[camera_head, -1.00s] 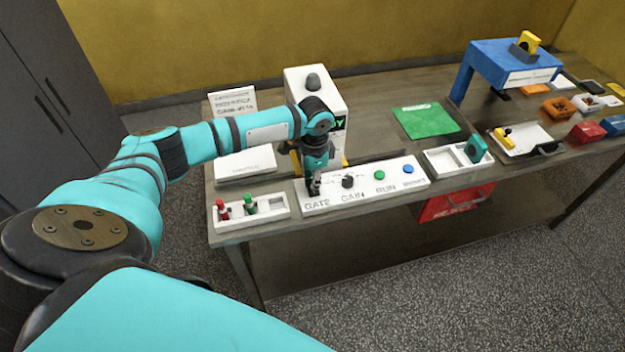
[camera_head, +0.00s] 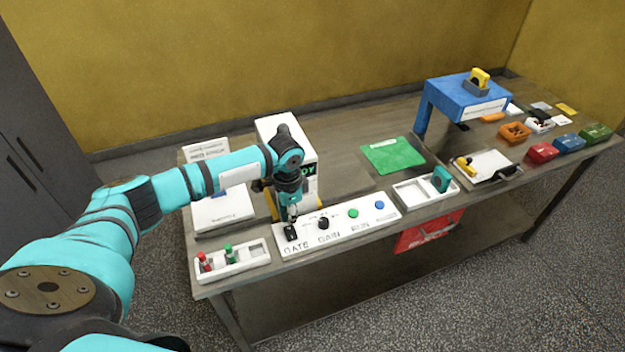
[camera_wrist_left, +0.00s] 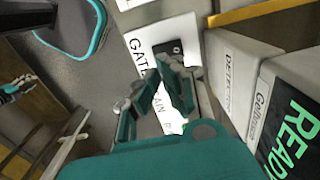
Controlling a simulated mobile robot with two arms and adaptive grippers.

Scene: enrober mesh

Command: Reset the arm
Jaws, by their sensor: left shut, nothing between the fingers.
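My left arm reaches in from the left in the head view. Its gripper (camera_head: 290,222) points down over the GATE end of the white control panel (camera_head: 340,231), shut and empty. The panel carries a black GATE switch (camera_head: 291,233), a black GAIN knob (camera_head: 323,223), a green button (camera_head: 353,213) and a blue button (camera_head: 379,205). In the left wrist view the closed fingers (camera_wrist_left: 160,90) are close to the black switch (camera_wrist_left: 168,50); I cannot tell whether they touch it. My right gripper is out of view.
A white machine (camera_head: 272,130) stands behind the panel, close to my arm. A white tray (camera_head: 255,264) with red and green pieces lies left of the panel, and another tray (camera_head: 408,194) lies right. A green mat (camera_head: 393,155) and a blue stand (camera_head: 440,97) are further right.

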